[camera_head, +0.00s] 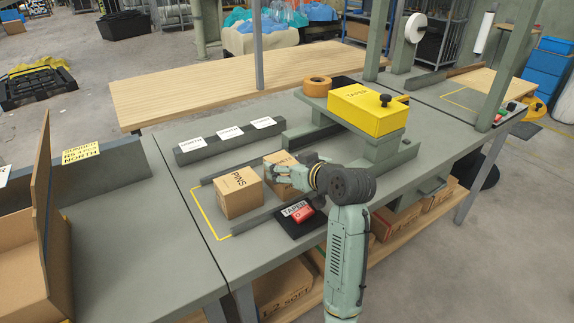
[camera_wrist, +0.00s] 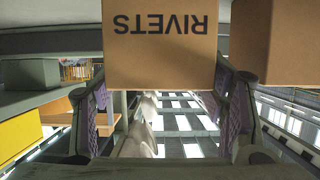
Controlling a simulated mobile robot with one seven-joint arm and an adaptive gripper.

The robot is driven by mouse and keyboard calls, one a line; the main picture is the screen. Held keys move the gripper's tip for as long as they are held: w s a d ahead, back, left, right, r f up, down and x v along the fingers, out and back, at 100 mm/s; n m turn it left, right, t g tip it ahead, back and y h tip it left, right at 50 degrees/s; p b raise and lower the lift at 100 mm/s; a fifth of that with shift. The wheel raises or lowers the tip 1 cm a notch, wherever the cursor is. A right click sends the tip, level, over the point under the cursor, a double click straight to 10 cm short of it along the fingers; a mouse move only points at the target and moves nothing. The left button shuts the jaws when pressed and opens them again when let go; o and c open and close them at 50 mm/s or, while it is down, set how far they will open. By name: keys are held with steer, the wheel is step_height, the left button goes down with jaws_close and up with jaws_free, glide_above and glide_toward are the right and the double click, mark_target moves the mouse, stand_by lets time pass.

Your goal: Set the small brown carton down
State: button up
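The small brown carton (camera_head: 277,160) is beside the larger "PINS" carton (camera_head: 238,193), to its right and a little behind, partly hidden by my gripper (camera_head: 291,177). In the wrist view this carton (camera_wrist: 160,60) shows the word "RIVETS" upside down. It fills the gap between the purple-padded fingers of my gripper (camera_wrist: 163,105), which appear closed on its sides. The carton's base is out of the wrist view and hidden in the head view, so I cannot tell whether it touches the bench.
A yellow-outlined area (camera_head: 208,220) surrounds the "PINS" carton between low grey rails. A long grey block with white labels (camera_head: 231,140) stands behind. The yellow taper machine (camera_head: 368,110) is to the right, and a black pad with a red button (camera_head: 303,216) is in front. An open carton (camera_head: 30,250) stands left.

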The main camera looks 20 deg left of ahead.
steer(key=shift+o, duration=0.7)
steer(key=shift+r, duration=0.1)
